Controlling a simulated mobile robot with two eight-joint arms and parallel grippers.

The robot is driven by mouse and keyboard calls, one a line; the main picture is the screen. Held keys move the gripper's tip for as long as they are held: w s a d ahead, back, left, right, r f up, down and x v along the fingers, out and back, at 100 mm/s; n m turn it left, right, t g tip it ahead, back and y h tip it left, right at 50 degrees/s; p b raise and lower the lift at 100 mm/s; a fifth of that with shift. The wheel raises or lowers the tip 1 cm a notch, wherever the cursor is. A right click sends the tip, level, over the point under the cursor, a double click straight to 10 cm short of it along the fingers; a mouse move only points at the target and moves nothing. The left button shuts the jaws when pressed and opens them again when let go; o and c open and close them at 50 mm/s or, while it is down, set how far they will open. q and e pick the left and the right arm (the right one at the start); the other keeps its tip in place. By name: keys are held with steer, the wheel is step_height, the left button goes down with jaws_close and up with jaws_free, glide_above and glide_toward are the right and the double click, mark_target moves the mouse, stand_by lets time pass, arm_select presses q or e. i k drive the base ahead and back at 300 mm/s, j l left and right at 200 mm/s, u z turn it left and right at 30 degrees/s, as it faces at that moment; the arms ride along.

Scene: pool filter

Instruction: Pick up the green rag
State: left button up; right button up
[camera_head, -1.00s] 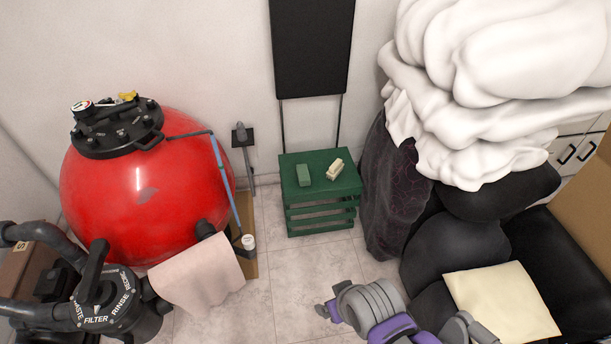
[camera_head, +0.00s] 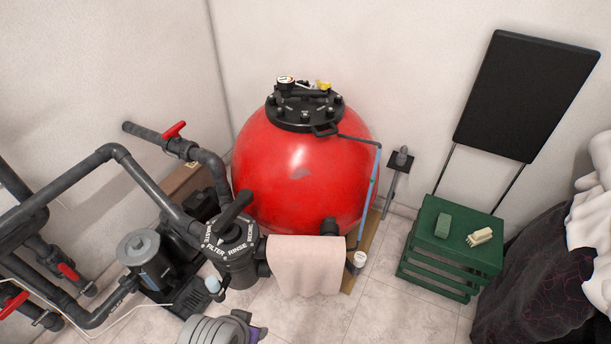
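A small folded green item (camera_head: 443,225), seemingly the green rag, lies on top of a green slatted crate (camera_head: 480,257) at the right. It is close in colour to the crate and lies toward the left of its top. Part of one of my arms, grey with purple, shows at the bottom edge, well left of the crate and apart from it. No gripper fingers can be made out in the view.
A cream brush-like item (camera_head: 480,236) lies beside the green item. A red filter tank (camera_head: 300,175) with a pink towel (camera_head: 305,268) and pipes stands to the left. A black panel (camera_head: 525,95) leans behind the crate. Dark covered bulk (camera_head: 535,285) stands right. Floor before the crate looks clear.

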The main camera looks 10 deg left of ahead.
mark_target(444, 220)
steer(key=i+l, duration=0.15)
steer(key=i, duration=0.45)
steer(key=i+l, duration=0.1)
steer(key=i, duration=0.45)
